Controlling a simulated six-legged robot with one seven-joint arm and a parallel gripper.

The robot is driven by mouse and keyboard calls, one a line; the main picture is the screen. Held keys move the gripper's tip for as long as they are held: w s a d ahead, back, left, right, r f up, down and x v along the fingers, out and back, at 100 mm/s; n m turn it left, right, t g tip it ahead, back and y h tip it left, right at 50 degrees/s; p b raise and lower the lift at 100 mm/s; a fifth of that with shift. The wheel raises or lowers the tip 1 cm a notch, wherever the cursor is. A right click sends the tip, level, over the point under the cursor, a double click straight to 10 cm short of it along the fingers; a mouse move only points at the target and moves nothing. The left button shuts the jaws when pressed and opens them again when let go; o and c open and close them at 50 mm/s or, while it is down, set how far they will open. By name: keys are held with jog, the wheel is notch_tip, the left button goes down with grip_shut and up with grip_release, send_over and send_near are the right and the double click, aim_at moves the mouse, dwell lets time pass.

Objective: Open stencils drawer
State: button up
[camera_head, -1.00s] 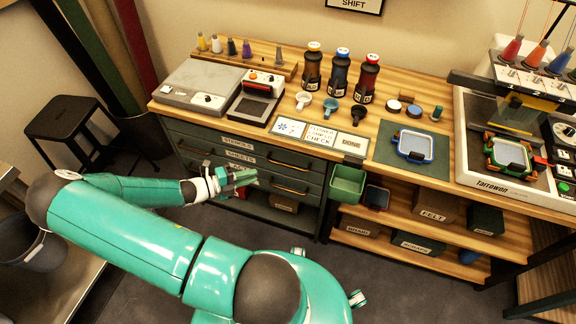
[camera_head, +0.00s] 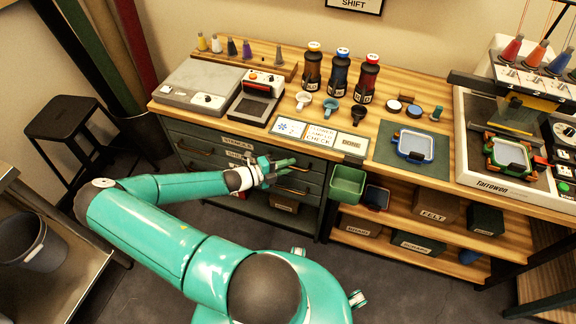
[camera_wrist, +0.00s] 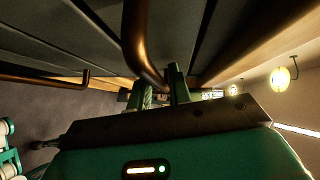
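The stencils drawer is the top drawer of the dark grey-green cabinet under the table; its label (camera_head: 237,143) reads STENCILS and its front looks flush with the cabinet. My gripper (camera_head: 286,168) is in front of the right part of the drawer fronts, by the right-hand handles, with its two green fingers apart. In the wrist view, a copper bar handle (camera_wrist: 138,40) runs down close to the open fingertips (camera_wrist: 162,88), its bent end at the gap between them. Whether the fingers touch it, and which drawer it belongs to, I cannot tell.
A lower drawer labelled SHEETS (camera_head: 238,156) is partly hidden by my gripper. A green bin (camera_head: 347,184) hangs just right of the drawers. A black stool (camera_head: 72,125) stands at the left. Bottles and machines stand on the tabletop.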

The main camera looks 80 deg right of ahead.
jog(key=shift+s+d, duration=0.1)
jog(key=shift+s, duration=0.05)
grip_shut()
jog(key=w+a, duration=0.2)
jog(key=a, duration=2.3)
jog(key=shift+w, duration=0.25)
jog(key=shift+d, duration=0.1)
grip_release()
